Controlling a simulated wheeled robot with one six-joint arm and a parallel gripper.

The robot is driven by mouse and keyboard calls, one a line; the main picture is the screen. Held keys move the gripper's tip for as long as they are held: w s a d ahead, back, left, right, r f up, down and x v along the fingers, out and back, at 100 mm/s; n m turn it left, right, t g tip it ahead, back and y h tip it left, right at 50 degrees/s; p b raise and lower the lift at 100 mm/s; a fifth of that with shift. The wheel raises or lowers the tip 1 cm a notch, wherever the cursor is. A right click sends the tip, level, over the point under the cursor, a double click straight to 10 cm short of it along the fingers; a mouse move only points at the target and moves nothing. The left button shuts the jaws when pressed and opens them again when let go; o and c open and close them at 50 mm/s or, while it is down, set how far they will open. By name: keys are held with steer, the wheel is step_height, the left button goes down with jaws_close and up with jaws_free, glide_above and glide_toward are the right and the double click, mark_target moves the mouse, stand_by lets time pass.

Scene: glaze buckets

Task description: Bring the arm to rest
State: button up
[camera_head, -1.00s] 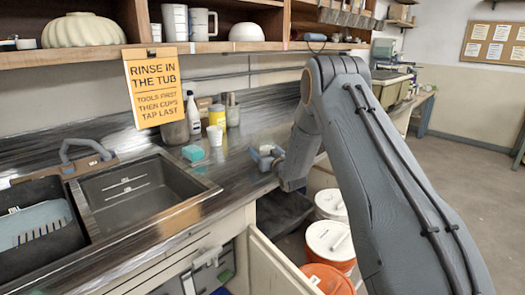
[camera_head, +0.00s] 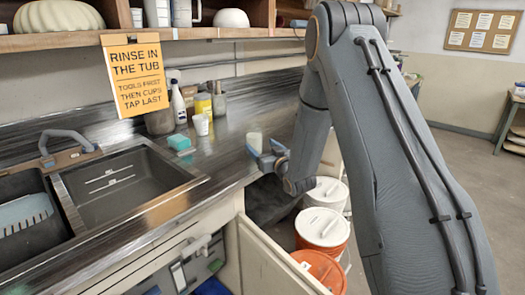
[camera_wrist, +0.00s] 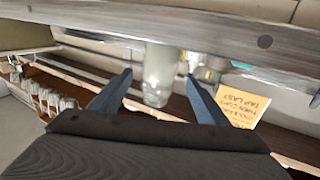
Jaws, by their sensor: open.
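My gripper (camera_head: 264,153) is open beside the counter's front edge, at the end of my bent grey arm. A pale, translucent jar (camera_head: 254,142) stands on the counter just beyond the fingers. In the wrist view my two blue-grey fingers (camera_wrist: 158,77) are spread apart. The jar (camera_wrist: 162,64) shows upside down in line with the gap between them. I cannot tell whether the fingers touch it. My forearm hides part of the counter and the room behind.
The counter holds a teal sponge (camera_head: 180,143), a white cup (camera_head: 201,125) and bottles. A sink (camera_head: 125,185) lies left, under a shelf with a hanging orange sign (camera_head: 137,78). White-lidded buckets (camera_head: 322,228) stand below the gripper, behind an open cabinet door (camera_head: 270,262). Floor at right is clear.

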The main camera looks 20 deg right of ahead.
steer(key=shift+s+d, duration=0.1)
steer(key=shift+s, duration=0.4)
steer(key=shift+s+r+g, duration=0.1)
steer(key=shift+s+g, duration=0.25)
steer(key=shift+g, duration=0.05)
steer(key=s+a+f+m+g+h, duration=0.1)
steer(key=s+g, duration=0.7)
steer(key=s, duration=1.3)
steer(key=s+a+f+m+g+h, duration=0.1)
steer(key=s+g, duration=0.7)
steer(key=s, duration=1.2)
steer(key=shift+s+a+f+h, duration=0.4)
steer(key=shift+a+f+h, duration=0.3)
steer(key=shift+f, duration=0.65)
